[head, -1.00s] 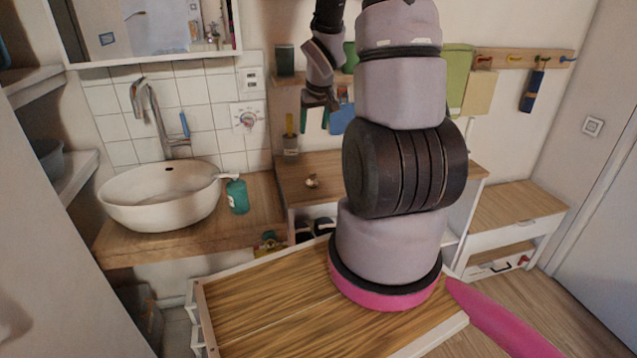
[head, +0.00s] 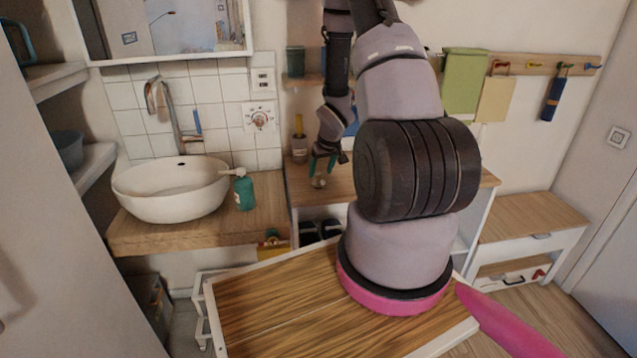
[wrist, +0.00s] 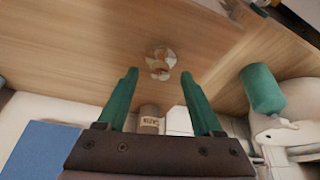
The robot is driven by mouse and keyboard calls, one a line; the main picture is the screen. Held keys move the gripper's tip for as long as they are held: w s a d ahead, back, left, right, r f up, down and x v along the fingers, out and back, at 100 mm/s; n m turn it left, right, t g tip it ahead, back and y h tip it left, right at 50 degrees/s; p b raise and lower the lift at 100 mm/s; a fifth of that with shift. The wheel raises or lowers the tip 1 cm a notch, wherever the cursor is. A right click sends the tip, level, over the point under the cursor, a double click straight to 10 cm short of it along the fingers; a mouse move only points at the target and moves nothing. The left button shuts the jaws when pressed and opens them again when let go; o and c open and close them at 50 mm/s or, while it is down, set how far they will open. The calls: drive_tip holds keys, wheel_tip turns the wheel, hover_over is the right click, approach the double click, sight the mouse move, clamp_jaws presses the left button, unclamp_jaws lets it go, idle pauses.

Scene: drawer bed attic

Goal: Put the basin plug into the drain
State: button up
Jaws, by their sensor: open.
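A small round shiny piece, which looks like the basin plug (head: 319,182), lies on the wooden top right of the basin. It also shows in the wrist view (wrist: 161,61), a little beyond my fingertips. My gripper (head: 323,168) points down just above it in the head view. In the wrist view my gripper (wrist: 158,75) has its two green fingers apart, with nothing between them. The white basin (head: 168,205) stands on the wooden counter at left. A dark hole shows high in its back wall; its bottom and drain are hidden by the rim.
A teal soap bottle (head: 244,193) stands between basin and plug. A cup (head: 299,150) with a yellow-handled item stands behind my gripper. The tap (head: 170,115) rises behind the basin. The wooden bed top (head: 270,305) lies in front, clear at left.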

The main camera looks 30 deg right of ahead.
sight(318, 175)
drive_tip(key=shift+w+x, duration=0.25)
drive_tip(key=shift+x, duration=1.7)
drive_tip(key=shift+r, duration=0.15)
drive_tip(key=c, duration=1)
